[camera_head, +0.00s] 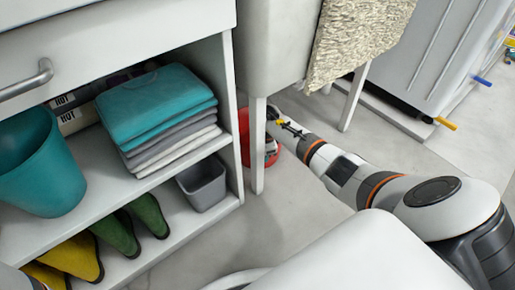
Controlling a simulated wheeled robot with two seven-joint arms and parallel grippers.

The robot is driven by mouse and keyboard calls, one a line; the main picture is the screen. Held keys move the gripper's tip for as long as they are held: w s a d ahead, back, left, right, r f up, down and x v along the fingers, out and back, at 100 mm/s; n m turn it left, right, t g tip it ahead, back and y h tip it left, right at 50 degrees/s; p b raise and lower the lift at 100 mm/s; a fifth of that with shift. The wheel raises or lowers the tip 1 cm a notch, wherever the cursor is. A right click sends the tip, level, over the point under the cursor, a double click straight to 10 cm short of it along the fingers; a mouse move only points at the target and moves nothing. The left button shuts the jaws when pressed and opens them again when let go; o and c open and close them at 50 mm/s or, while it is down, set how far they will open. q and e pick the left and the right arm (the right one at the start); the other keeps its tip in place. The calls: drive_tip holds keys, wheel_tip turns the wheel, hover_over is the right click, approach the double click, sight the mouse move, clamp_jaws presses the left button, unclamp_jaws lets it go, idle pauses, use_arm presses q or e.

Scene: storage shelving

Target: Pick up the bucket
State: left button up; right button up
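A red bucket-like object (271,157) stands on the floor under the white sink unit, partly hidden behind a white leg and my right arm. A teal bucket (40,170) stands on the upper shelf at the left, cut off by the picture's edge. My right arm comes in from the lower right, and my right gripper (282,122) is at the red object's upper part, close to the white leg. Its fingertips are small and partly hidden, so I cannot tell whether they are open or touch the red object. My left gripper is not in view.
The white leg (257,165) stands close beside my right gripper. Folded towels (160,105) lie on the upper shelf; a grey bin (203,185) and green and yellow shoes are below. A patterned cloth (355,40) hangs from the sink. The floor (300,215) in front is clear.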

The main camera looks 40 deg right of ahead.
clamp_jaws()
idle(1.3)
